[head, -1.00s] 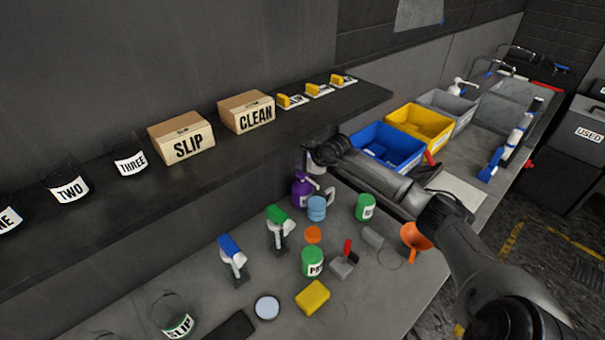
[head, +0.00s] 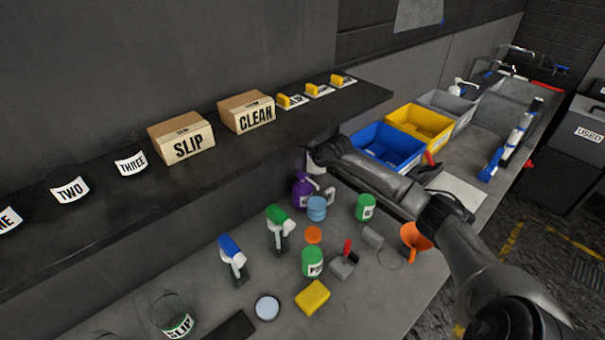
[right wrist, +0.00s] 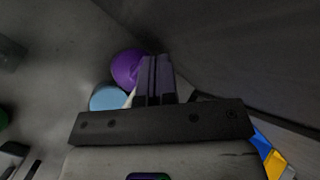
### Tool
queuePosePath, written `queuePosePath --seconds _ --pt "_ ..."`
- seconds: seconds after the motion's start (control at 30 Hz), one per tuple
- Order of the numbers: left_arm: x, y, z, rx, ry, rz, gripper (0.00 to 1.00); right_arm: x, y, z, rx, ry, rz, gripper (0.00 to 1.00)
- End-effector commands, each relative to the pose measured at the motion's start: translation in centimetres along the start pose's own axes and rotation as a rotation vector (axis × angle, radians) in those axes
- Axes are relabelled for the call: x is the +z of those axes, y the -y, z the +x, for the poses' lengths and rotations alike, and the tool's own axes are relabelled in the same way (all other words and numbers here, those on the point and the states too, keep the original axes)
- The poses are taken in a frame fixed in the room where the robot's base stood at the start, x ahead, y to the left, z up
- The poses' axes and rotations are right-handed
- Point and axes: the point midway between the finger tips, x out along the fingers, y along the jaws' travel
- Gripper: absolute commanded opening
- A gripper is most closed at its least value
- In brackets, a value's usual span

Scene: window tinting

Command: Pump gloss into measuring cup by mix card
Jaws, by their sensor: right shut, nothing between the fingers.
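A purple jug (head: 302,192) with a light-coloured pump part stands at the back of the bench against the wall; its label cannot be read. My right gripper (head: 316,170) is just above and beside the jug, partly hidden by its own wrist. In the right wrist view its fingers (right wrist: 155,78) are shut and empty, and the purple jug (right wrist: 127,68) shows beside and beyond them; contact cannot be told. A clear cup marked SLIP (head: 172,314) stands at the front left of the bench. No mix card can be made out for certain. My left gripper is out of view.
A blue tub (head: 318,208), green tub (head: 313,262), orange cap (head: 313,235) and two spray bottles (head: 232,255) stand near the jug. A yellow sponge (head: 313,297) lies in front. A shelf (head: 215,160) with boxes and cups runs above. Blue (head: 385,145) and yellow bins stand right.

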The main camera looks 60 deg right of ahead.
Motion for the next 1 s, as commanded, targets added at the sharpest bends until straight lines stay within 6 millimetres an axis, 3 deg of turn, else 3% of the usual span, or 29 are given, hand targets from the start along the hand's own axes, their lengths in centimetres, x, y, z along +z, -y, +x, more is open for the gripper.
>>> queuePosePath --seconds 1.0 --pt "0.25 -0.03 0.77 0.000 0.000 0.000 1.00 -0.42 -0.43 0.59 0.000 0.000 0.000 0.00"
